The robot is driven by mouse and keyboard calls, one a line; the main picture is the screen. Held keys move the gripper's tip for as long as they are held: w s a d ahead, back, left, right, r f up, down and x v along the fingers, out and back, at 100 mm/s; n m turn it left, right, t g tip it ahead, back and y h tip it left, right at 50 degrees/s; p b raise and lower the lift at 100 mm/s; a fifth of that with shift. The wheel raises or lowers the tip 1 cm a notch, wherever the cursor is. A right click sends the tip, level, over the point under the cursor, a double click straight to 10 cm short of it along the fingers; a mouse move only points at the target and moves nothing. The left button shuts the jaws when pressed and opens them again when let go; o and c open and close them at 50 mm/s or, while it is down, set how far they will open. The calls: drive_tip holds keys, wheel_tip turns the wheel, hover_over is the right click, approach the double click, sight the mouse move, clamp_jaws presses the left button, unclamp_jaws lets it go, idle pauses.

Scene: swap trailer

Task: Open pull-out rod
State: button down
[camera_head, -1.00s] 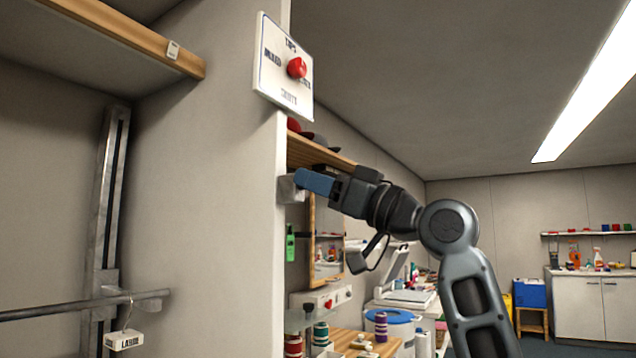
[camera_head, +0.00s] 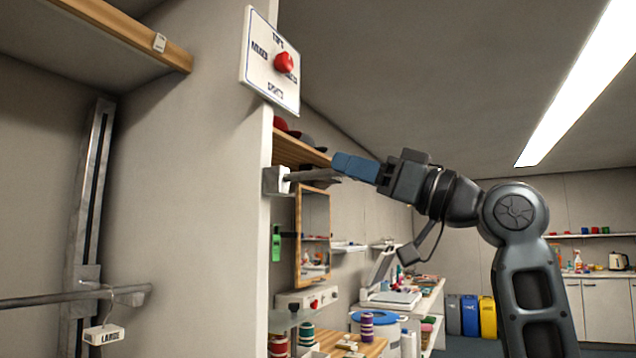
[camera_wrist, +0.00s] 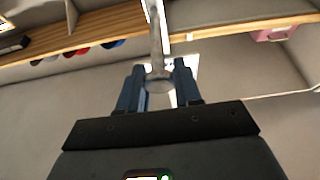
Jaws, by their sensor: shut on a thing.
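The pull-out rod (camera_head: 308,175) is a thin grey metal bar. It sticks out to the right from a grey bracket (camera_head: 275,181) at the edge of the white wall. My gripper (camera_head: 340,164) has blue fingers shut on the rod's outer end. In the wrist view the rod (camera_wrist: 155,35) runs away from between the blue fingers of my gripper (camera_wrist: 160,78), with a rounded grey end there. The fingers hide part of the rod's end in the head view.
A white sign with a red knob (camera_head: 284,62) is on the wall above the rod. A wooden shelf with caps (camera_head: 292,149) is just behind it, and a mirror (camera_head: 314,237) hangs below. The space right of my arm is open.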

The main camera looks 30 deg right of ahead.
drive_tip(key=s+d+b, duration=0.1)
drive_tip(key=s+d, duration=0.5)
drive_tip(key=s, duration=0.3)
drive_tip(key=shift+s+d+b, duration=0.2)
drive_tip(key=shift+d+b, duration=0.15)
drive_tip(key=shift+d, duration=0.05)
drive_tip(key=shift+r, duration=0.15)
drive_tip(key=c, duration=0.8)
unclamp_jaws()
drive_tip(key=b+v, duration=0.2)
drive_tip(key=v, duration=0.5)
drive_tip(key=shift+s+d+f, duration=0.2)
drive_tip(key=shift+s+f, duration=0.05)
drive_tip(key=shift+s, duration=0.05)
